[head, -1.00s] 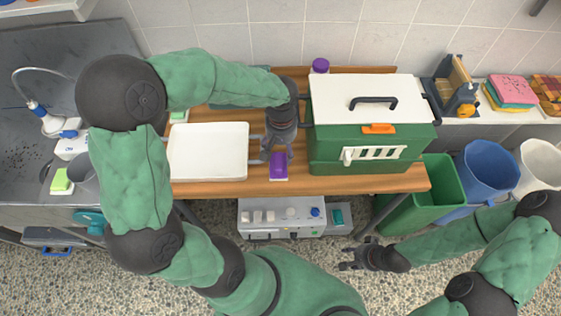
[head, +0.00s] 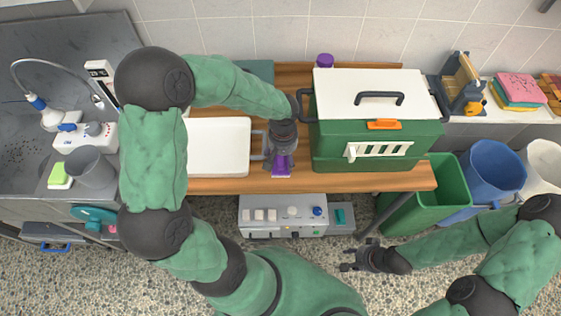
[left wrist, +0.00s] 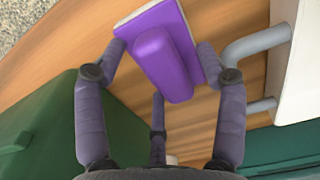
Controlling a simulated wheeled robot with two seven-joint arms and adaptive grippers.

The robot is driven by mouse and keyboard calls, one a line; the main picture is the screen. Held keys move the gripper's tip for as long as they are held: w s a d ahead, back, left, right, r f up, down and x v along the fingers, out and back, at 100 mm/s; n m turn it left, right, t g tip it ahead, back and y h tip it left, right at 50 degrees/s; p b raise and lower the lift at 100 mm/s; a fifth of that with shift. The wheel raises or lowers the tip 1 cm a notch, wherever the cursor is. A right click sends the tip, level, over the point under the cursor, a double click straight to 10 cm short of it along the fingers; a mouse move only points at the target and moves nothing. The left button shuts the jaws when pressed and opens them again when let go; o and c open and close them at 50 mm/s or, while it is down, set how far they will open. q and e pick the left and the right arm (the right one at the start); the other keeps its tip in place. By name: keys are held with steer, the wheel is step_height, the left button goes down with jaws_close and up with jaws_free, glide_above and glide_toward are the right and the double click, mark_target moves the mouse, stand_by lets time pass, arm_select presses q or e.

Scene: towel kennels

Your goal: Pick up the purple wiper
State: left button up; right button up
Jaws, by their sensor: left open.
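The purple wiper (head: 283,171) lies on the wooden table near its front edge, mostly covered by my left gripper (head: 280,158) in the head view. In the left wrist view the wiper (left wrist: 158,52) shows a flat purple base with a pale edge and a raised purple grip block. My left gripper (left wrist: 162,65) is open, with a finger on either side of the block and a third finger below it. I cannot tell whether any finger touches it. My right gripper (head: 359,262) is open and empty, low in front of the table.
A white tray (head: 222,150) stands close on the left of the wiper, and a green carrier with a white lid (head: 345,90) close on the right. A purple-capped bottle (head: 324,61) stands behind. The table's front edge (head: 240,186) is near.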

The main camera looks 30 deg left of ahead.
arm_select(q)
steer(key=c, duration=1.3)
steer(key=shift+o, duration=0.2)
steer(key=shift+r, duration=0.1)
step_height(320, 180, up, 28)
steer(key=p, duration=0.6)
